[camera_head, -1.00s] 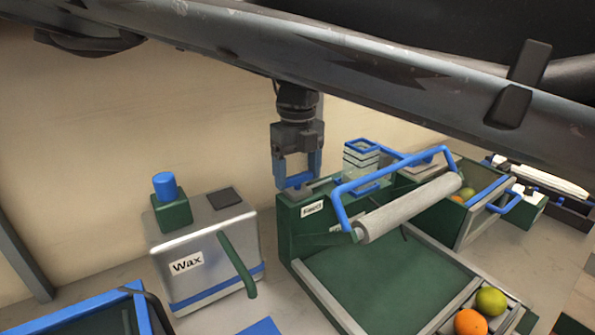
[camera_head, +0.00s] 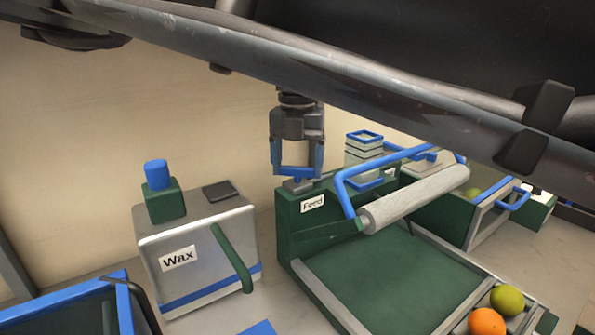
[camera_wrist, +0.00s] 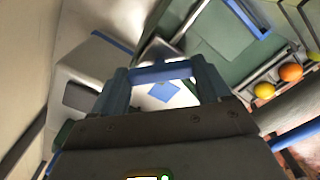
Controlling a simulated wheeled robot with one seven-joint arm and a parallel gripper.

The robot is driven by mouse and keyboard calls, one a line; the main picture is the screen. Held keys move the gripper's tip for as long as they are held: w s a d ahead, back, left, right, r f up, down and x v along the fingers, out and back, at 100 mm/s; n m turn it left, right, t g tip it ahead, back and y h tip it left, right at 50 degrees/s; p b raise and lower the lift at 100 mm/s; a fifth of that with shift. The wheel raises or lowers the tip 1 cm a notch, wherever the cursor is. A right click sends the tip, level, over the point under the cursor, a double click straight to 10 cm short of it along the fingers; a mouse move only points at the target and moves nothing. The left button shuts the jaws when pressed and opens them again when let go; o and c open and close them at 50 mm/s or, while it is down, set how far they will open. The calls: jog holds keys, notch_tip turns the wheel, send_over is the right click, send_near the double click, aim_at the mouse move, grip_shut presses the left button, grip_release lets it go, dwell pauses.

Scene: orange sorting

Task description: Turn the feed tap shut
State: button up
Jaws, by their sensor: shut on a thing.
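The feed tap's blue handle (camera_head: 297,173) sits on top of the green feed unit (camera_head: 300,225), which bears a "Feed" label. My gripper (camera_head: 298,170) points straight down over it, and its two blue-tipped fingers are shut on the handle. In the wrist view the blue handle (camera_wrist: 165,72) spans between the fingertips of my gripper (camera_wrist: 166,76). The tap's base under the fingers is partly hidden.
A "Wax" box (camera_head: 200,250) with a blue-topped knob (camera_head: 157,173) stands to the left. A grey roller (camera_head: 415,198) and blue frame stand close on the right. An orange (camera_head: 486,321) and a yellow-green fruit (camera_head: 507,299) lie front right. My arm crosses the top.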

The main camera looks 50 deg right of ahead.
aim_at(297, 167)
jog(key=m+b, duration=0.1)
jog(key=m, duration=0.3)
jog(key=shift+f+m+b, duration=0.1)
jog(key=shift+m+b, duration=0.2)
jog(key=shift+b, duration=0.05)
jog(key=m+b, duration=0.1)
jog(key=m, duration=0.3)
jog(key=shift+m, duration=0.3)
jog(key=o, duration=1)
jog(key=shift+r, duration=4)
jog(key=shift+r, duration=0.1)
